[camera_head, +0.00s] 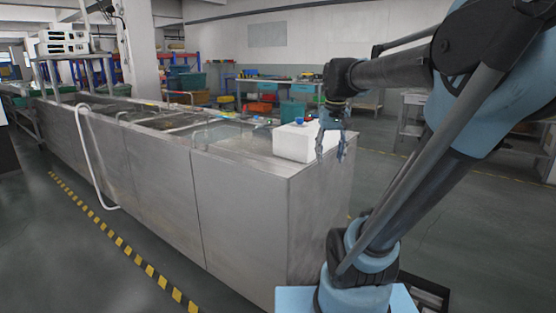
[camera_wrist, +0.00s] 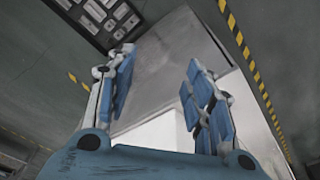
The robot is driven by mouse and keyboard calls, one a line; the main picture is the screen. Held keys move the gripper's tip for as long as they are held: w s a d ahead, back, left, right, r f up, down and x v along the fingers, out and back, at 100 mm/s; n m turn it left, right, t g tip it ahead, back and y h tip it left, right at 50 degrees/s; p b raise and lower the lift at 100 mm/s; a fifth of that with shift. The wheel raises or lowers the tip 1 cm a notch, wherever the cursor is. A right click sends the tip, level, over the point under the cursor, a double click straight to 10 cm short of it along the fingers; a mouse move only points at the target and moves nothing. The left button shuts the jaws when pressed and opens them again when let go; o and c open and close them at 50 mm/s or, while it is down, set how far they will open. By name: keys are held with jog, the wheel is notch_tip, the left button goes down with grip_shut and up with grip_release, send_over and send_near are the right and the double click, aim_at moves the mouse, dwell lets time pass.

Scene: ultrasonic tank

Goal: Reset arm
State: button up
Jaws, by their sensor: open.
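My gripper (camera_head: 334,148) hangs at the end of my blue and dark grey arm, near the right end of the steel ultrasonic tank (camera_head: 240,205). It appears beside or in front of a white box (camera_head: 296,142) on the tank's top. In the wrist view my gripper (camera_wrist: 160,85) has its blue-padded fingers apart, with nothing between them. The white box also shows in the wrist view (camera_wrist: 150,132), partly hidden behind the gripper. Whether the gripper touches the box I cannot tell.
A small blue item and a red item (camera_head: 308,119) are at the white box's top. A white hose (camera_head: 95,165) hangs down the tank's front. White instruments (camera_head: 63,42) stand on a rack at the far left. Yellow-black tape (camera_head: 125,248) marks the floor. The front floor is clear.

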jog(key=s+d+f, duration=0.2)
jog(key=s+f, duration=1.2)
jog(key=f, duration=0.4)
jog(key=shift+f+t, duration=0.2)
jog(key=shift+t, duration=0.2)
jog(key=shift+s+f, duration=0.25)
jog(key=shift+f, duration=0.05)
jog(key=c, duration=0.4)
jog(key=shift+o, duration=0.2)
jog(key=shift+d, duration=0.1)
